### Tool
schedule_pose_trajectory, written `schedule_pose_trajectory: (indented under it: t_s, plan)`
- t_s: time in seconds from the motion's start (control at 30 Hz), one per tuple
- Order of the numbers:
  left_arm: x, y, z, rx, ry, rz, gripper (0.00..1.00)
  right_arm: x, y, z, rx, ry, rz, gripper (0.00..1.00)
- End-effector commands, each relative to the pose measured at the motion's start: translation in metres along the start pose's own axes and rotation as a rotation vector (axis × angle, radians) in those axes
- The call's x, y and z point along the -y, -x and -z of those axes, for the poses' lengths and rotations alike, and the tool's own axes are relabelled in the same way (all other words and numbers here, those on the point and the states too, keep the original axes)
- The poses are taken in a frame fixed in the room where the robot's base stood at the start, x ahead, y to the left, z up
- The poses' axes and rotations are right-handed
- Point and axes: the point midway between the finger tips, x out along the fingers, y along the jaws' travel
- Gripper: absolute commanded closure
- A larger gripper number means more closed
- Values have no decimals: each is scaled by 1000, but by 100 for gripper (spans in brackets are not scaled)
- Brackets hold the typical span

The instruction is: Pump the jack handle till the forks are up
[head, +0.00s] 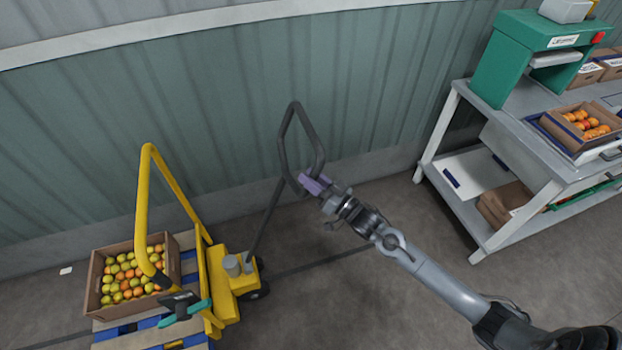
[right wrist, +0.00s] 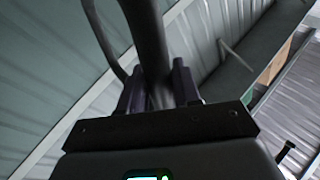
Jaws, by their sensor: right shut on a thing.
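The yellow pallet jack (head: 228,284) stands at the lower left in the head view, against the blue pallet. Its dark handle (head: 264,222) leans up and right from the pump and ends in a loop. My right gripper (head: 314,184), with purple fingers, is shut on the lower part of the loop. In the right wrist view the dark handle bar (right wrist: 150,45) runs between the fingers of the right gripper (right wrist: 157,90). The forks are mostly hidden under the pallet, so their height cannot be told. My left gripper is not in view.
A bent yellow tube (head: 147,200) and a teal and black item (head: 185,309) are by the jack. A ribbed wall (head: 220,110) is close behind. A grey bench (head: 510,140) stands right; open floor lies between.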

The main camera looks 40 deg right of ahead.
Motion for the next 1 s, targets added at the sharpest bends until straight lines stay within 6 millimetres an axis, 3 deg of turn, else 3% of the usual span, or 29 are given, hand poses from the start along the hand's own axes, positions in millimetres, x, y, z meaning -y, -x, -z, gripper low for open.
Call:
schedule_pose_trajectory:
  t_s: [0.03, 0.17, 0.57, 0.77, 1.0]
  plan:
    - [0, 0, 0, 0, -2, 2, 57, -1, 1, -4, 8, -2, -3, 66]
    - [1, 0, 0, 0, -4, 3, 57, 0, 1, -3, 6, -1, -2, 49]
    - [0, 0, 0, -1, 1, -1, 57, 0, 3, 0, 0, 0, -2, 49]
    - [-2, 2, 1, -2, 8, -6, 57, 0, 26, -1, 4, 0, -2, 49]
    - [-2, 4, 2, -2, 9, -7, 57, 1, 67, -2, 5, -2, -1, 49]
